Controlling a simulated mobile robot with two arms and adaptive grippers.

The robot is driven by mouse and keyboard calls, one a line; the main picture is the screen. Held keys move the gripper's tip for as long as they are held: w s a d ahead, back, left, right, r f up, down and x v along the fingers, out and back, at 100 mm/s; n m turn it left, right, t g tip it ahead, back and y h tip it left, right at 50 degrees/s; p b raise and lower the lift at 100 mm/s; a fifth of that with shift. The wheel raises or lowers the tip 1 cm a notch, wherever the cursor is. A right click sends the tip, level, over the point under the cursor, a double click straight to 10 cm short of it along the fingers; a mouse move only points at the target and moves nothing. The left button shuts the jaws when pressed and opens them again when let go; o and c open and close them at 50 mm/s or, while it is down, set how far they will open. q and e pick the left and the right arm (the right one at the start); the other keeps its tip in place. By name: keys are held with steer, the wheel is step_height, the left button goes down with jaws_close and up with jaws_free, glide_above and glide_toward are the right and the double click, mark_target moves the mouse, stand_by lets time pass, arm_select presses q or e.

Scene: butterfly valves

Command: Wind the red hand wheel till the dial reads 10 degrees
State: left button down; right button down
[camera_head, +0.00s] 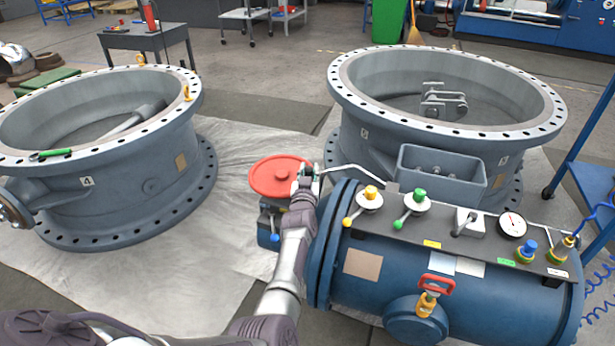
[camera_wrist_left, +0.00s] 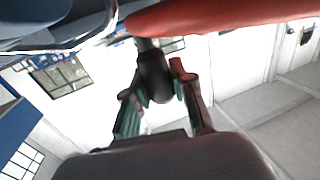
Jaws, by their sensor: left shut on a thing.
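The red hand wheel (camera_head: 274,178) lies nearly flat, face up, just left of the blue tank in the head view. Its red rim (camera_wrist_left: 210,16) crosses the top of the left wrist view. A dark handle knob (camera_wrist_left: 153,72) hangs from the wheel there. My left gripper (camera_head: 307,176) is at the wheel's right edge. In the wrist view its fingers (camera_wrist_left: 160,92) are on both sides of the knob, shut on it. A round white gauge (camera_head: 512,225) sits on the tank's top plate, its reading too small to tell. I cannot tell whether it is the task's dial. My right gripper is not in view.
The blue tank (camera_head: 375,300), with a yellow-knobbed lever (camera_head: 370,193) and a green-knobbed lever (camera_head: 419,196), stands right of my left arm. Large flanged valve bodies stand at left (camera_head: 150,185) and back right (camera_head: 350,125). A pale floor sheet (camera_head: 190,270) lies open between.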

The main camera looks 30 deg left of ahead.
arm_select(q)
steer(key=shift+w+d, duration=0.1)
steer(key=shift+d, duration=0.1)
steer(key=c, duration=1)
jaws_free()
steer(key=shift+d, duration=0.1)
steer(key=shift+o, duration=0.3)
steer(key=shift+r, duration=0.1)
step_height(320, 180, up, 10)
steer(key=shift+f, duration=0.1)
